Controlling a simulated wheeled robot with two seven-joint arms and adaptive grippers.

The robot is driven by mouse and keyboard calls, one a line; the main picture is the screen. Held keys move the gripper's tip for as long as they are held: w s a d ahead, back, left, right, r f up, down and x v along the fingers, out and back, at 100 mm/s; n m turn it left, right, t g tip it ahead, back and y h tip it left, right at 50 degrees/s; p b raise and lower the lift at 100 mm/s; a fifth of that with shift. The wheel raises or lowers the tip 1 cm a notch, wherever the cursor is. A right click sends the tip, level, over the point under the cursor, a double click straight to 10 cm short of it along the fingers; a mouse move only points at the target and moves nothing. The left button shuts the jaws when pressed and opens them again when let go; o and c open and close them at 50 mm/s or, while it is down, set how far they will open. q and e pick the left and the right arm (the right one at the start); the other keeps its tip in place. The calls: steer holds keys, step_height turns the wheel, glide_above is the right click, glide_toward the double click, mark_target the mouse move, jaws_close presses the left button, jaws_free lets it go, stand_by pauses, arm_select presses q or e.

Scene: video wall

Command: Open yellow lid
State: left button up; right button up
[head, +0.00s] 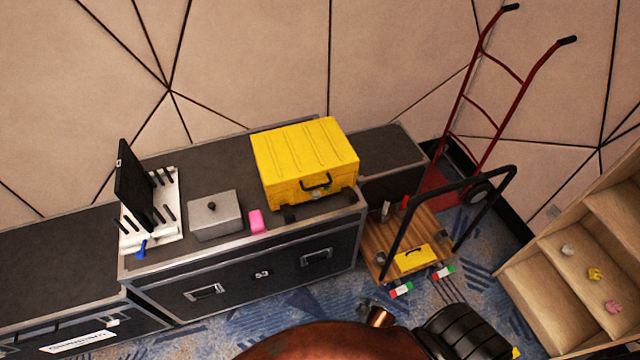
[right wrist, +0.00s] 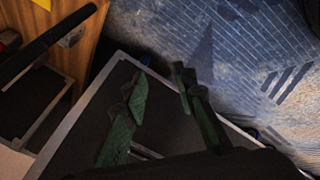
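A large yellow case (head: 300,160) stands on top of the black flight case (head: 255,268). Its ribbed yellow lid (head: 303,146) looks shut, and a dark handle (head: 316,183) is on its front face. My right gripper (right wrist: 160,80) shows in the right wrist view with its two dark green fingers apart and nothing between them. It is over a dark, silver-edged surface, with the blue carpet beyond. The yellow case is not in the right wrist view. My left gripper is in neither view.
A grey lidded box (head: 215,216), a pink block (head: 257,221) and a white rack (head: 155,215) stand left of the yellow case. A wooden-decked trolley (head: 440,225) with a small yellow box (head: 412,258) is at right, near a red hand truck (head: 487,120) and wooden shelves (head: 560,285).

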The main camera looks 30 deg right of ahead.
steer(key=w+r+n+t, duration=0.3)
steer(key=w+r, duration=1.1)
steer(key=r, duration=0.3)
steer(key=n+t+h+p, duration=0.2)
steer(key=n+t, duration=0.3)
steer(key=t, duration=0.2)
glide_toward(319, 186)
steer(key=w+f, duration=0.2)
steer(key=w, duration=0.1)
steer(key=x, duration=0.2)
steer(key=b+x, duration=0.1)
steer(key=x, duration=0.1)
steer(key=r+x, duration=0.1)
steer(key=x, duration=0.2)
steer(key=shift+w+d, duration=0.1)
steer(key=shift+d, duration=0.3)
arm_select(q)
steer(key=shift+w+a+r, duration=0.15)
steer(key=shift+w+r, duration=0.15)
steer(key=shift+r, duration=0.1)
arm_select(e)
steer(key=shift+w, duration=0.1)
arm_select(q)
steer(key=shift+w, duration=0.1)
arm_select(e)
steer(key=shift+c, duration=0.6)
steer(key=shift+f, duration=0.1)
jaws_close()
